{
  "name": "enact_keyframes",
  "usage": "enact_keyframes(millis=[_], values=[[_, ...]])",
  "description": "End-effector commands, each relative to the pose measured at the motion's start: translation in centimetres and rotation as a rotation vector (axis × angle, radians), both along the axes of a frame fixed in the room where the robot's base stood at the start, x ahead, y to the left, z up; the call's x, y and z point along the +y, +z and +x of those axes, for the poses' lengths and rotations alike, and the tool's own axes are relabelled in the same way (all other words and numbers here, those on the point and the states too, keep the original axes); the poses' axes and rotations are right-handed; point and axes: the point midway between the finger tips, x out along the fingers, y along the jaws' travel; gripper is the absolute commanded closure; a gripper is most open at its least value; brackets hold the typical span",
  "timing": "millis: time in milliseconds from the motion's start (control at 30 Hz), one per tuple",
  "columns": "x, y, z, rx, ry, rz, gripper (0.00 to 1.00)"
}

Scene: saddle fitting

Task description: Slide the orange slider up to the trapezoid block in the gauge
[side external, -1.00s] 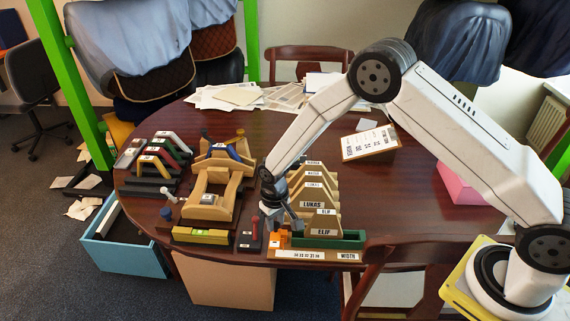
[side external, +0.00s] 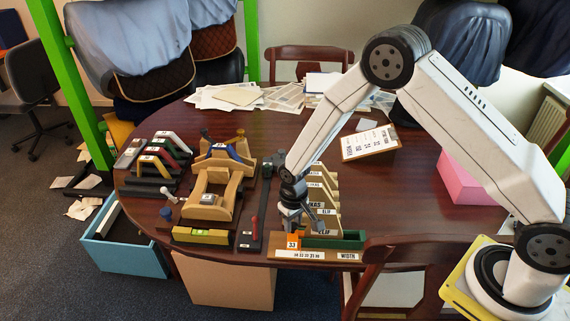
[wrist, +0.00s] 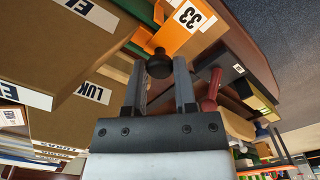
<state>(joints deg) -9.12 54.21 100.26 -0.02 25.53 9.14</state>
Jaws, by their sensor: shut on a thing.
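The orange slider (side external: 293,241), with a white "33" label, stands on the gauge (side external: 345,242), which has a green channel and a wooden base. The slider fills the upper middle of the wrist view (wrist: 181,32). My gripper (side external: 294,224) is above the slider, shut on its dark round knob (wrist: 159,64). The tan trapezoid block (side external: 322,226), labelled "ELIF", stands in the gauge just right of the slider. It is partly hidden by my gripper. I cannot tell whether slider and block touch.
More tan trapezoid blocks (side external: 318,184) with name labels stand in a row behind the gauge. A dark stand with a red-handled tool (side external: 253,232) is left of it. A wooden saddle frame (side external: 210,200) stands further left.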

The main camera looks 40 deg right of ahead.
Motion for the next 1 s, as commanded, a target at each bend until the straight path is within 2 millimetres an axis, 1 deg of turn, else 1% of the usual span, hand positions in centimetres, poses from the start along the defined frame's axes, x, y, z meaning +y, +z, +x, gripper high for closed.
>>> enact_keyframes(millis=[233,267,300,333,367,767,867,1000], values=[[0.0,0.0,0.0,0.0,-0.001,0.0,1.0],[0.0,0.0,0.0,0.0,-0.001,0.0,0.59],[0.0,0.0,0.0,0.0,-0.001,0.0,0.47],[0.0,0.0,0.0,0.0,-0.001,0.0,0.37],[0.0,0.0,0.0,0.0,0.0,0.0,0.3],[0.0,0.2,0.0,0.0,0.0,0.0,0.3],[0.0,0.6,0.1,-0.001,0.0,0.0,0.3],[0.0,1.6,0.1,-0.003,0.0,0.001,0.3]])
